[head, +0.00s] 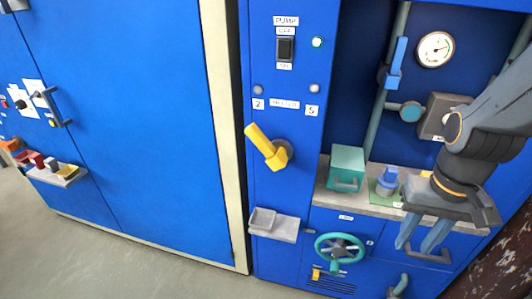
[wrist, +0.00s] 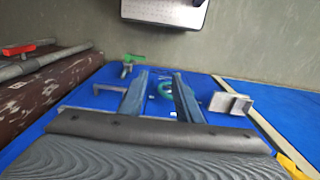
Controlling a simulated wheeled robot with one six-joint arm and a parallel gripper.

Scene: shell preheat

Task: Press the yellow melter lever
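The yellow melter lever (head: 262,144) is on the blue panel's front, left of centre in the head view. It tilts up and to the left from its pivot, towards the label 2 (head: 258,104); the label 5 (head: 312,111) is on the other side. My gripper (head: 416,246) is to the right of the lever and lower, well apart from it, fingers pointing down. In the wrist view my gripper (wrist: 160,76) is open with nothing between its fingers. A yellow piece at that view's lower right edge is too cut off to identify.
A teal box (head: 346,165) and a blue knob (head: 388,180) are on the ledge between lever and gripper. A grey tray (head: 276,225) juts out below the lever. A green handwheel (head: 340,248) is lower down. Space directly before the lever looks clear.

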